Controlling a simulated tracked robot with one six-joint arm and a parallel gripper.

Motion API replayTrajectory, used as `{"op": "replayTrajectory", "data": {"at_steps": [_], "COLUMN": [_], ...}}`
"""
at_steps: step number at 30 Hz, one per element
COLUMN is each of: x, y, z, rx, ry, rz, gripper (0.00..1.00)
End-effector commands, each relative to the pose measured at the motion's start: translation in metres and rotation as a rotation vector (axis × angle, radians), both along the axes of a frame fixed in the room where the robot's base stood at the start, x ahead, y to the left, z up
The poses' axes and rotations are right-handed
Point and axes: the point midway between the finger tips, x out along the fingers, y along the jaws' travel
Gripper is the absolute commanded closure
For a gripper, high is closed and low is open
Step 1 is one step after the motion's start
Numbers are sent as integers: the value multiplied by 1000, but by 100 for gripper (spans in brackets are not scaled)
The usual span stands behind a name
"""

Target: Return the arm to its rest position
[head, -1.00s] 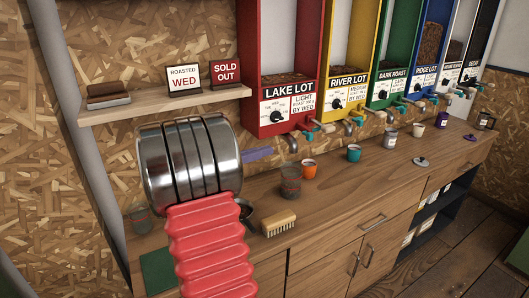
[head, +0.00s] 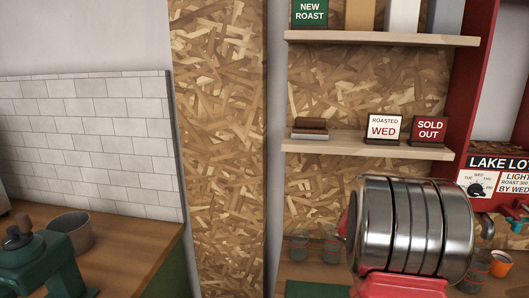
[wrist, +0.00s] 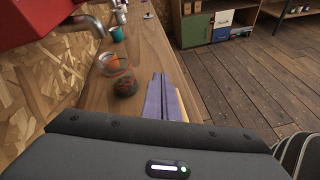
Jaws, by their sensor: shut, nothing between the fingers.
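My gripper (wrist: 165,97) shows in the wrist view as two purple fingers lying together over the wooden counter (wrist: 140,50). It is shut with nothing between the fingers. A pale yellow-brown edge, perhaps a brush, shows just right of the fingers and is mostly hidden. In the head view my arm's ribbed metal joint and red sleeve stand at the lower right. My gripper is hidden there.
Left of my fingers stand a dark glass (wrist: 124,86), an orange cup (wrist: 112,65) and a teal cup (wrist: 117,33), under a red dispenser (wrist: 45,25). The head view shows a sign shelf (head: 350,142) behind my arm and a green machine (head: 45,262) at left.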

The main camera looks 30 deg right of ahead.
Motion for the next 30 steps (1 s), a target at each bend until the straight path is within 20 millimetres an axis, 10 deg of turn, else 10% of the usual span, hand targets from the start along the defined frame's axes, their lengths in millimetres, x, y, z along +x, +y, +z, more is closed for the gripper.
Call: {"op": "replayTrajectory", "data": {"at_steps": [12, 30], "x": [28, 79], "y": [146, 341], "z": [-43, -31], "rx": [122, 384], "ry": [-608, -1203], "rz": [-223, -444], "gripper": [100, 100]}}
